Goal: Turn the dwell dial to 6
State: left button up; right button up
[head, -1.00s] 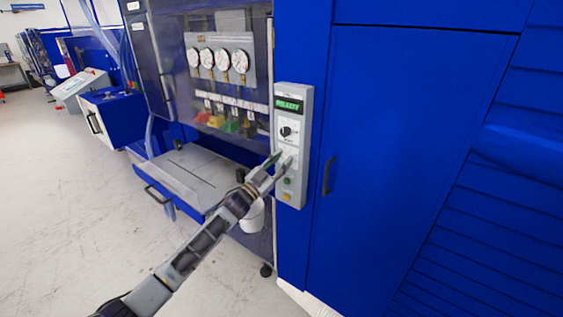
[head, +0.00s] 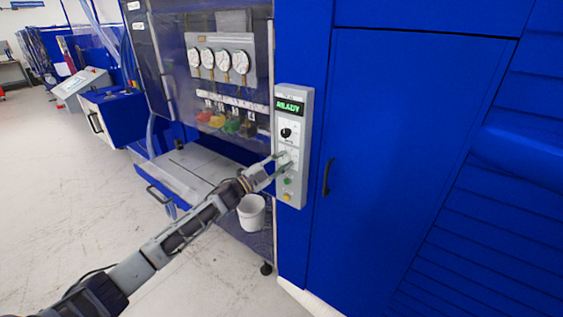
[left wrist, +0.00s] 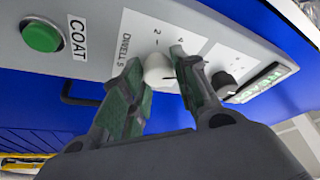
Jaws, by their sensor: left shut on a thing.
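The dwell dial (left wrist: 158,70) is a white knob on the grey control panel (head: 306,115), beside the label "DWELL S" and the marks 2 and 4. My left gripper (left wrist: 162,82) has one finger on each side of the knob and is shut on it. In the head view my left gripper (head: 283,161) reaches the panel below the black dial (head: 286,133) and covers the white knob. Where the knob's pointer stands cannot be made out. My right gripper is not in view.
The green display (head: 290,106) reads READY. The green COAT button (left wrist: 41,36) is close to the dwell dial. A yellow button (head: 286,197) sits lowest on the panel. A blue cabinet door (head: 410,150) is to the right. A white bucket (head: 252,213) stands below my left arm.

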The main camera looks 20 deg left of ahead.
pick_arm(q)
jog(key=o, duration=1)
jog(key=shift+s+a, duration=0.1)
jog(key=shift+s, duration=0.05)
jog(key=v, duration=1.1)
jog(key=shift+s+a, duration=0.2)
jog(key=shift+s, duration=0.05)
jog(key=shift+f, duration=0.1)
dwell(0.5)
jog(key=shift+f, duration=0.1)
